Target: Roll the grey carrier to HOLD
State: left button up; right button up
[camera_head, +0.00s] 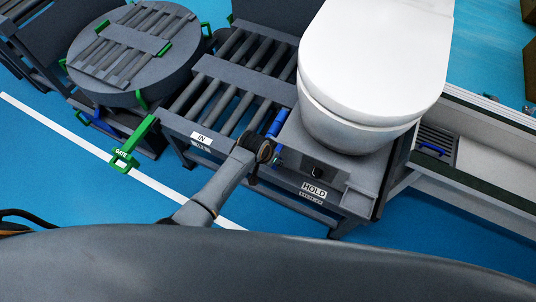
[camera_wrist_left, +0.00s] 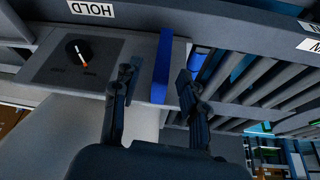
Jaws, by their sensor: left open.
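The grey carrier (camera_head: 292,140) sits on the HOLD stand, under a white toilet (camera_head: 375,65). Its blue bar (camera_head: 277,122) is on the left edge, facing the IN rollers. The HOLD label (camera_head: 314,190) is on the stand's front. My left gripper (camera_head: 275,155) is at the near end of the blue bar. In the left wrist view, my left gripper (camera_wrist_left: 155,75) is open, with one finger on each side of the blue bar (camera_wrist_left: 162,62). Whether a finger touches it I cannot tell. My right gripper is not in view.
The IN roller bed (camera_head: 225,100) lies left of HOLD. A green GATE handle (camera_head: 124,160) sticks out at its front left corner. A round turntable (camera_head: 130,60) stands further left. A black knob (camera_head: 317,172) is near the HOLD label. A long conveyor (camera_head: 480,135) runs right.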

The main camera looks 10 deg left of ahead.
pick_arm(q)
jog(key=v, duration=0.6)
jog(key=shift+s+r, duration=0.2)
jog(key=shift+r, duration=0.1)
jog(key=shift+f, duration=0.1)
jog(key=s+a+f+n+g, duration=0.1)
jog(key=s+a+f, duration=0.25)
jog(key=f, duration=0.35)
jog(key=s+a+f+n, duration=0.1)
jog(key=s+a+f, duration=0.1)
jog(key=s+f, duration=0.4)
jog(key=s+a+f, duration=0.4)
jog(key=s+f, duration=0.2)
jog(key=s, duration=0.4)
jog(key=s+a+f+n+g+y+b, duration=0.1)
jog(key=s+a+f, duration=0.3)
jog(key=s, duration=0.6)
jog(key=s+a+f+g+y, duration=0.1)
jog(key=s+a+f, duration=0.4)
jog(key=s+f, duration=0.3)
jog(key=shift+s+f+n, duration=0.25)
jog(key=shift+s+n, duration=0.15)
jog(key=shift+s, duration=0.6)
jog(key=shift+d, duration=0.1)
